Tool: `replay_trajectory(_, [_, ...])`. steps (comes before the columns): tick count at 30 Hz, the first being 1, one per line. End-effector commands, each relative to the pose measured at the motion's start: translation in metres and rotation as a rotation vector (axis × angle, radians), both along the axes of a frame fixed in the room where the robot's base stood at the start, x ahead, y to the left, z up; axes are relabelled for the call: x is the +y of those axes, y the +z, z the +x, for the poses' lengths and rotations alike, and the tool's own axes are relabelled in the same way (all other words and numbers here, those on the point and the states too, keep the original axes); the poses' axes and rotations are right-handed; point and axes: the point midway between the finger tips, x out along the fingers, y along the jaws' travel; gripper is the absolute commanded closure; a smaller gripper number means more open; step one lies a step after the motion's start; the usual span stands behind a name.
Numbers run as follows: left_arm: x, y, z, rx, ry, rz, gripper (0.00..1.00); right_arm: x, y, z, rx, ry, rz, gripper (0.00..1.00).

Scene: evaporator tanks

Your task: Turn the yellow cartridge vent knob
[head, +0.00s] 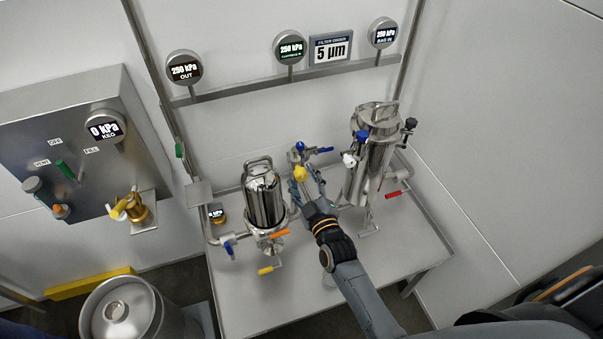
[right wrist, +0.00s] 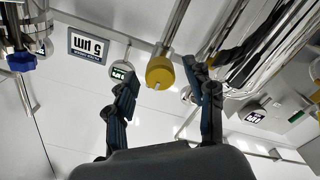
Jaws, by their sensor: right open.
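The yellow cartridge vent knob (head: 300,173) sits among the fittings between the two steel filter housings. In the right wrist view, which is upside down, the yellow knob (right wrist: 160,72) is a round cap at the end of a steel stem. My right gripper (head: 308,187) is at the knob, its arm coming up from the lower right. In the right wrist view my right gripper (right wrist: 162,84) is open, with one finger on each side of the knob. Gaps show on both sides; I see no clear contact. My left gripper is out of view.
The shorter housing (head: 264,196) stands left of my right gripper and the taller housing (head: 371,160) stands right. Blue valve handles (head: 320,150) lie just behind the knob. The bench front (head: 270,300) is clear. A keg (head: 118,312) stands at lower left.

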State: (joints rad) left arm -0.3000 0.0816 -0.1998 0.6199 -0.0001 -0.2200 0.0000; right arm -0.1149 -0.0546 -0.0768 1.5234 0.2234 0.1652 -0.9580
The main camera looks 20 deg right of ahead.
Motion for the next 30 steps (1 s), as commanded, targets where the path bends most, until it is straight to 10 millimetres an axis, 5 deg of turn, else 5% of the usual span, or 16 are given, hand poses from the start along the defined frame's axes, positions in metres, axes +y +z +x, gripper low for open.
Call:
replay_trajectory(14, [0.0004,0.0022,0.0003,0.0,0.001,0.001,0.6,0.0006,-0.0003,0.0151,0.001,0.001,0.001,0.46])
replay_trajectory(22, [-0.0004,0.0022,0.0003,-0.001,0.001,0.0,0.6,0.0005,-0.0004,0.0149,0.001,0.001,0.001,1.0])
replay_trajectory(30, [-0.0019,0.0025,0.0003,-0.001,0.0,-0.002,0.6,0.0007,-0.0004,0.0148,0.001,0.001,0.022,1.0])
